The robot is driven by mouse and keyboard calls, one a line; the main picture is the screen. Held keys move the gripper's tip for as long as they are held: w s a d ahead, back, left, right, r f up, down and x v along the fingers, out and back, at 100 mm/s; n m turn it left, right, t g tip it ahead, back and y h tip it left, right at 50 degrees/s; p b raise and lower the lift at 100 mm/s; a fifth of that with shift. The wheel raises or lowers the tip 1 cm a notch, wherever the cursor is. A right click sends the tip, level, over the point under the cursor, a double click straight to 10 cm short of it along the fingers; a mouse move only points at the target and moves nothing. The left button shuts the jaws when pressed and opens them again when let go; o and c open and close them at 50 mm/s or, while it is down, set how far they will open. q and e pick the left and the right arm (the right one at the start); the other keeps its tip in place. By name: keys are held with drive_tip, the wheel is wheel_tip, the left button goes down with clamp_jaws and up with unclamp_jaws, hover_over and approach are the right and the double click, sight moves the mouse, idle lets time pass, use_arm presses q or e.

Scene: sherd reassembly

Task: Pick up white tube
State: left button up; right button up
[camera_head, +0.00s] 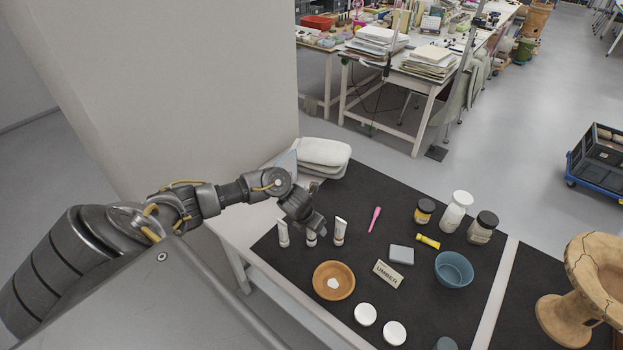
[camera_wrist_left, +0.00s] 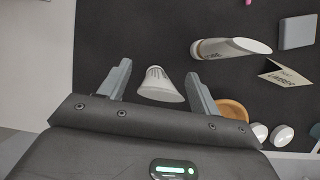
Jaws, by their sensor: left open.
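Another white tube (camera_wrist_left: 230,48) with dark print stands to the right of the fingers. My right gripper is not in view.
An orange-brown bowl (camera_head: 318,287) with a white piece in it, an UMBER card (camera_head: 388,274) and a grey block (camera_head: 401,254) lie nearby. A pink tool (camera_head: 374,220), jars (camera_head: 482,228) and a blue bowl (camera_head: 468,268) are farther right. Folded cloths (camera_head: 323,152) lie behind.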

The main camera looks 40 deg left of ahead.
use_arm(q)
drive_tip(key=shift+w+f, duration=0.15)
drive_tip(key=shift+f, duration=0.2)
drive_tip(key=shift+c, duration=0.2)
drive_tip(key=c, duration=1)
drive_tip(key=shift+o, duration=0.2)
drive_tip(key=shift+r, duration=0.1)
